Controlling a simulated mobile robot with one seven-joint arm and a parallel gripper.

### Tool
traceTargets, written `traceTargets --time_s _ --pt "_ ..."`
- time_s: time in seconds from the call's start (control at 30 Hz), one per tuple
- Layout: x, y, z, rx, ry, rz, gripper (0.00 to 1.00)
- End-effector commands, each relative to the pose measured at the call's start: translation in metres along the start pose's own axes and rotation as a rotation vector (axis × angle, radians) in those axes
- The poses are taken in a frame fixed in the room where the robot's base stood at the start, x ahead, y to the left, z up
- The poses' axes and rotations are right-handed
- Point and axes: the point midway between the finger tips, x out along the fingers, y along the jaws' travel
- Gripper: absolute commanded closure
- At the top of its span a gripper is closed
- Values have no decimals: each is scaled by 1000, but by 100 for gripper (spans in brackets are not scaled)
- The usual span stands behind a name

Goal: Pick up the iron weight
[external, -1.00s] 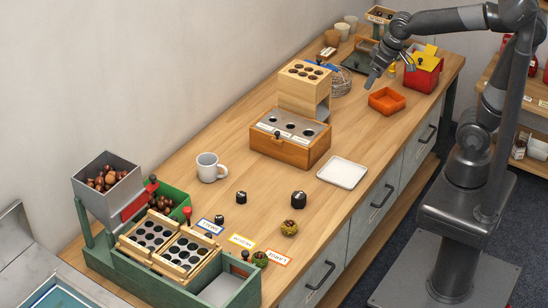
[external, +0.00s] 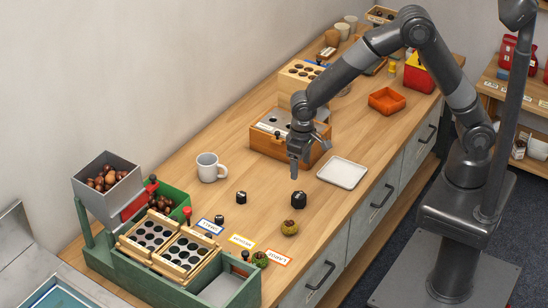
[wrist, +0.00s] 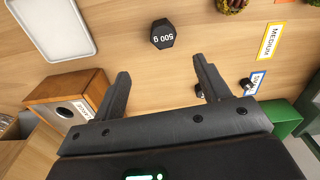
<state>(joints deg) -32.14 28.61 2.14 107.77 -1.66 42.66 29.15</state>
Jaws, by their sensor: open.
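The largest of three black iron weights (external: 299,199) stands on the wooden counter. In the wrist view this weight (wrist: 163,33) is six-sided and marked 500 g. A middle-sized black weight (external: 241,197) stands to its left, and a small one (external: 220,220) lies near the blue-edged label. My gripper (external: 295,170) points down above the counter, slightly behind the largest weight in the external view. In the wrist view my gripper (wrist: 162,76) is open with nothing between its fingers; the 500 g weight lies beyond the fingertips. One finger partly hides another weight.
A white tray (external: 342,173) lies to the right of my gripper. A wooden box with holes (external: 283,150) stands behind it, and a white mug (external: 210,168) to the left. A green sorting stand (external: 242,290) is at front left.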

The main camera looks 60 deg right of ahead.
Motion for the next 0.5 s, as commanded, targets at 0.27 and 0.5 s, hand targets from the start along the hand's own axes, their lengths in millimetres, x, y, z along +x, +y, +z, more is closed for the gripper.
traceTargets --time_s 0.27,0.5 --pt "34 -13 1 -4 -19 8 31" --pt "69 -12 2 -3 -19 8 31"
